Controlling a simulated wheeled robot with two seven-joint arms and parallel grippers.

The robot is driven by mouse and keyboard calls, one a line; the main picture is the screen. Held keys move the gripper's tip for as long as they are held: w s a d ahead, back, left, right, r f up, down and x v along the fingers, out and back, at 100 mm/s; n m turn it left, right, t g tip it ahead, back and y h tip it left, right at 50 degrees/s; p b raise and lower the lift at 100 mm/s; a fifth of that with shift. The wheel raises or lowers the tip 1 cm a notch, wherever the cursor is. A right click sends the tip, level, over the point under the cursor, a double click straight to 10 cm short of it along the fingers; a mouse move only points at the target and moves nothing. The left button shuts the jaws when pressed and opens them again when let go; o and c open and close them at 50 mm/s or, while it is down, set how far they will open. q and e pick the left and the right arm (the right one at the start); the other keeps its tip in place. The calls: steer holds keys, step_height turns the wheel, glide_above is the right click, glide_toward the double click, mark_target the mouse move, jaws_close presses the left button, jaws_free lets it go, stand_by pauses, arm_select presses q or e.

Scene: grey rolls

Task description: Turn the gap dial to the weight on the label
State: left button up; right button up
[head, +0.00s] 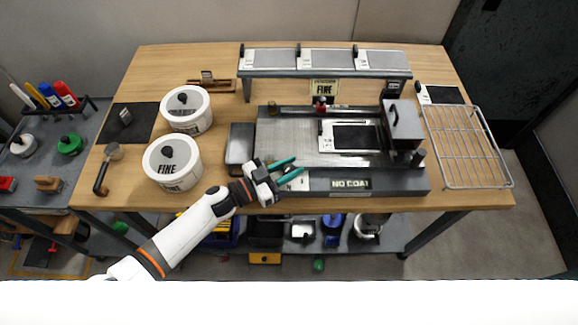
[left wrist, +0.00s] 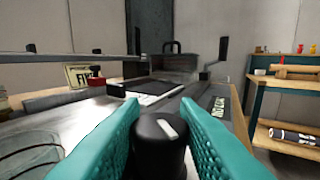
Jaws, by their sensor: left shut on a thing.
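The gap dial (left wrist: 160,140) is a black round knob with a white pointer mark, at the front left of the machine (head: 290,135) in the head view. My left gripper (head: 288,170), with teal fingers, is shut on the dial; in the left wrist view a finger (left wrist: 110,140) stands on each side of it. The pointer leans up and to the left in that view. A yellowish label reading "FINE" (head: 324,87) stands behind the machine; it also shows in the left wrist view (left wrist: 82,75). My right gripper is not in view.
Two white tubs (head: 172,165) (head: 187,110) stand at the left of the table, the nearer one marked "FINE". A plate reading "NO COAT" (head: 350,184) is on the machine's front. A wire rack (head: 466,145) lies at the right. A raised shelf (head: 325,60) stands at the back.

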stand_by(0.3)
arm_select(q)
steer(key=o, duration=0.7)
